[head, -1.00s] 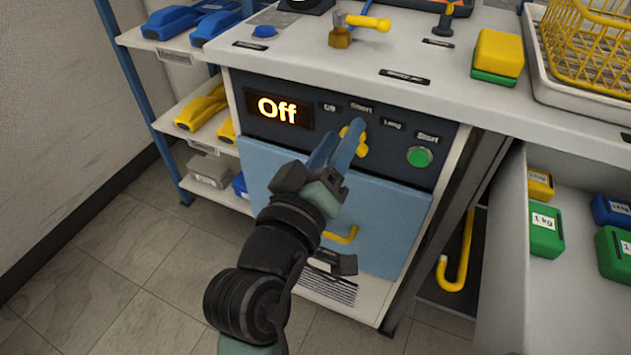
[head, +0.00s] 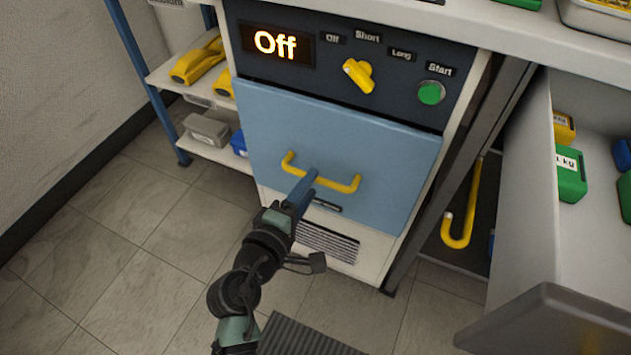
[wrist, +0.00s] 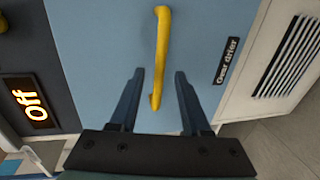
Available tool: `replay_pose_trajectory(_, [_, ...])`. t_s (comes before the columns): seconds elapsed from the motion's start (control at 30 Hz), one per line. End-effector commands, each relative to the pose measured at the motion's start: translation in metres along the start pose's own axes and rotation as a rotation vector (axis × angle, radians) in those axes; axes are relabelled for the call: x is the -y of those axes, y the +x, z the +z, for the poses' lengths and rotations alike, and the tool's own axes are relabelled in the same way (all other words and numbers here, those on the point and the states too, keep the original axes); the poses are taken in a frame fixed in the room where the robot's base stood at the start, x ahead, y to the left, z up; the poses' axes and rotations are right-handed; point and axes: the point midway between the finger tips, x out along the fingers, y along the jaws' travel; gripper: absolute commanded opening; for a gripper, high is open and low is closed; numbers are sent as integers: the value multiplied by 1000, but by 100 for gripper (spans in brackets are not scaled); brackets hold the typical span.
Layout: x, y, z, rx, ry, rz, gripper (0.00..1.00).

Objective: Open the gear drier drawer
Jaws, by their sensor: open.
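The gear drier drawer (head: 330,140) has a light blue front and looks closed in the head view. Its yellow bar handle (head: 350,185) runs across the lower part of the front. The drawer front also fills the middle of the wrist view (wrist: 105,45), with a "Gear drier" label beside the handle (wrist: 161,50). My gripper (head: 308,180) is in front of the handle, near its middle in the head view. In the wrist view its two blue fingers (wrist: 158,75) are open and apart, with one end of the handle showing between them. Contact cannot be told.
Above the drawer is a dark panel with an "Off" display (head: 278,43), a yellow knob (head: 358,76) and a green start button (head: 431,93). An open white drawer (head: 530,220) with weights juts out at the right. A shelf rack (head: 175,75) stands at the left.

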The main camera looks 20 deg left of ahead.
Motion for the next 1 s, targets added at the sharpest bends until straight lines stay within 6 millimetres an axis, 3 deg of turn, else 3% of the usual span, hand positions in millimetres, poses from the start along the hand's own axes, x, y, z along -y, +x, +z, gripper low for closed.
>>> replay_pose_trajectory(0.1, [2,20,0,1,2,1,47])
replay_pose_trajectory(0.23, [1,31,0,1,1,1,47])
replay_pose_trajectory(0.6, [0,36,0,-1,2,0,47])
replay_pose_trajectory(0.87, [0,36,0,-1,2,0,0])
replay_pose_trajectory(1.0, [0,35,0,-1,2,0,0])
